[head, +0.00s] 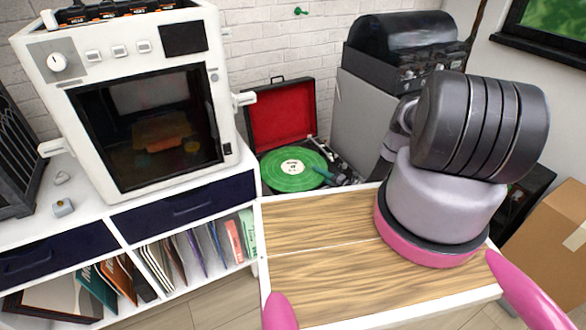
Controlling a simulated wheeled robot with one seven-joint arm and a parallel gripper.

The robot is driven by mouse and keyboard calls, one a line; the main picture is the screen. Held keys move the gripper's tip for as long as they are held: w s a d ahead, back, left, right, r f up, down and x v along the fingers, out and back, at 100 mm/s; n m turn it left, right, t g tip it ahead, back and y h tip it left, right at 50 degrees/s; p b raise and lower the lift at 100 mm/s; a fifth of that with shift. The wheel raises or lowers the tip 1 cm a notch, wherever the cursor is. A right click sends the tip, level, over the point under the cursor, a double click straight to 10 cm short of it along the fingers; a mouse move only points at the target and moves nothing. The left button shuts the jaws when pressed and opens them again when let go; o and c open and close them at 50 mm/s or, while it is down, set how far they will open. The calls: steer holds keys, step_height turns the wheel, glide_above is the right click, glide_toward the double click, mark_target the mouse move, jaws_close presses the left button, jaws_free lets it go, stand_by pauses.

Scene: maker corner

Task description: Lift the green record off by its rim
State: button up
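The green record (293,169) has a pale label and lies flat on the turntable inside an open case with a red-lined lid (282,115). My arm comes in from the right and reaches down behind the wooden top toward the turntable. The right part of the turntable is partly hidden by my arm and the wooden top.
A wooden top (320,225) with a white edge fills the front middle. A white oven-like machine (140,105) stands left of the turntable on a white cabinet (130,228) holding records. A grey cabinet with a dark machine (405,45) stands behind right. A cardboard box (555,235) is at right.

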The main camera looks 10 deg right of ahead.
jaws_close()
stand_by(1.5)
